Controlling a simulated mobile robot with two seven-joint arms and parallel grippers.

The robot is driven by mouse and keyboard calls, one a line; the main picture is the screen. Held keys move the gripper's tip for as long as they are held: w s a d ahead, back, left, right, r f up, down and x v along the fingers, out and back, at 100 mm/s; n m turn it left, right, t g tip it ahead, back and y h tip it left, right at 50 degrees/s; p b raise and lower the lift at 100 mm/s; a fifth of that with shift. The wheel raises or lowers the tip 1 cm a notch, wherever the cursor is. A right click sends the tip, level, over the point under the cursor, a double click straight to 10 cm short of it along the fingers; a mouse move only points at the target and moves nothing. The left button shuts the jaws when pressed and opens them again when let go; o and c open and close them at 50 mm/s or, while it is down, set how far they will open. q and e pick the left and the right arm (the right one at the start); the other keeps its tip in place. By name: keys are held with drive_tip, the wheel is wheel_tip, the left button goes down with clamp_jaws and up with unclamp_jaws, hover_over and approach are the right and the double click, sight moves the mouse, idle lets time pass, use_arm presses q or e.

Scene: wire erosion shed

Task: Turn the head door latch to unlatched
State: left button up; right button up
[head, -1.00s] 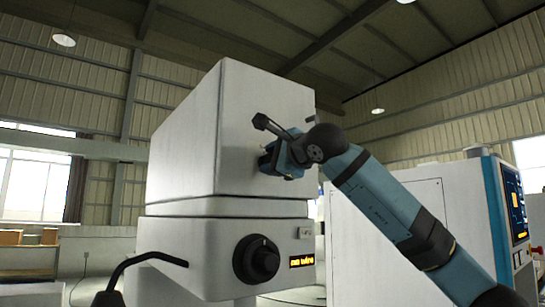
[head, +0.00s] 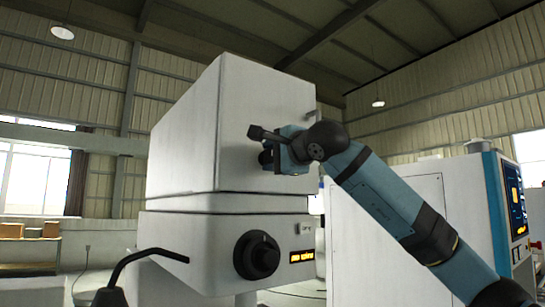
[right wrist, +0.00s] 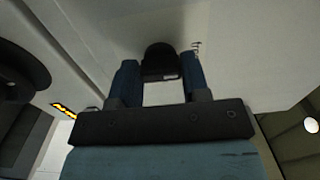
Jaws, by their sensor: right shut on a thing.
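The white head door (head: 275,100) is the front face of the boxy machine head in the head view. My right gripper (head: 268,160) is at the lower part of this face, its arm coming in from the right. In the right wrist view, its two blue fingers (right wrist: 161,82) are closed on the sides of a dark rounded latch (right wrist: 160,58) on the pale door. Small dark marks (right wrist: 196,48) are on the door beside the latch. In the head view the gripper mostly hides the latch, so its exact angle is unclear. My left gripper is out of view.
Below the head is a white housing with a black round knob (head: 256,255) and a lit amber display (head: 302,257). A black bent tube (head: 135,258) stands at lower left. A white cabinet with a blue-edged control screen (head: 515,198) is at right, behind my arm.

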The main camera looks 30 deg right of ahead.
drive_tip(key=o, duration=0.9)
use_arm(q)
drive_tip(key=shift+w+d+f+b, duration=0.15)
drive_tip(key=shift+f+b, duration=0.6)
drive_tip(key=shift+b, duration=0.5)
use_arm(e)
drive_tip(key=s, duration=0.4)
drive_tip(key=s+d, duration=0.1)
drive_tip(key=s, duration=0.4)
drive_tip(key=s+d, duration=0.1)
drive_tip(key=s, duration=0.3)
drive_tip(key=shift+s, duration=0.35)
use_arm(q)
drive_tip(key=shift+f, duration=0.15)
